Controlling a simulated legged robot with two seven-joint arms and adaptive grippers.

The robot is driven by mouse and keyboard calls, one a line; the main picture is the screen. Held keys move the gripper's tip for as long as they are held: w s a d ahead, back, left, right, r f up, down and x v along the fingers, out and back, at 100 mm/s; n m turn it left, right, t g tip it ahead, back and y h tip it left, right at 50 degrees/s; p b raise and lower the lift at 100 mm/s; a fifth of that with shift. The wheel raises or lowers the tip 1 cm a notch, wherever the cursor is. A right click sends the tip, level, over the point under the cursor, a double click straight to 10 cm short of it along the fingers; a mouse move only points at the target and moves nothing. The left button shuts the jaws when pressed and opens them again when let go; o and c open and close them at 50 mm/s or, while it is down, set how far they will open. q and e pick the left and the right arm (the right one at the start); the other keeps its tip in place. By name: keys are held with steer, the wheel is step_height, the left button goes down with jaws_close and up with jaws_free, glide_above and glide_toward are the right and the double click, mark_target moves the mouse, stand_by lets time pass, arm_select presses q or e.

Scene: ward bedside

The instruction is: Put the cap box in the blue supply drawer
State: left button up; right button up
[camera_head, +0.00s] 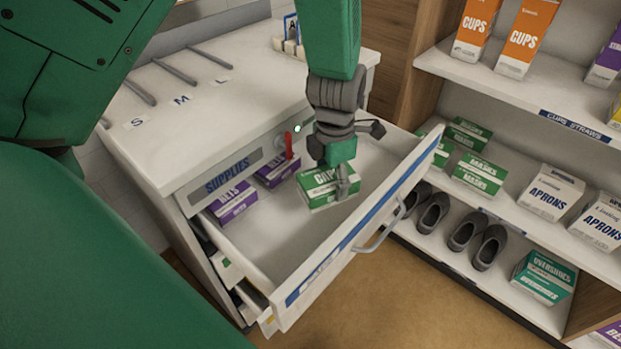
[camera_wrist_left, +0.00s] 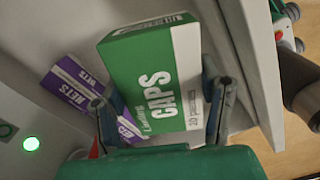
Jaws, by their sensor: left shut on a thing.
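The cap box (camera_head: 318,192) is green and white and reads CAPS. It is inside the open drawer (camera_head: 272,232), whose front has a blue label strip. My left gripper (camera_head: 343,185) reaches down from above and is shut on the box. In the left wrist view the box (camera_wrist_left: 165,85) sits between the two fingers of the left gripper (camera_wrist_left: 162,98). I cannot tell whether the box touches the drawer floor. My right gripper is not in view.
Purple nets boxes (camera_head: 233,202) lie in the drawer by its back side. A red catch (camera_head: 289,146) shows near the SUPPLIES sign (camera_head: 228,176). Shelves (camera_head: 520,205) with boxes and shoes stand at the right. The drawer floor in front is clear.

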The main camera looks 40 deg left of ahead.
arm_select(q)
steer(key=b, duration=0.1)
glide_above(327, 219)
step_height(327, 219, down, 6)
steer(key=shift+d, duration=0.15)
steer(key=shift+a+f+b, duration=0.2)
steer(key=shift+f+b, duration=0.1)
steer(key=shift+f, duration=0.3)
step_height(327, 219, down, 3)
steer(key=shift+s+d+f+b, duration=0.1)
steer(key=shift+d+b, duration=0.05)
steer(key=shift+b, duration=0.25)
steer(key=shift+d, duration=0.15)
steer(key=o, duration=1.3)
steer(key=shift+a, duration=0.2)
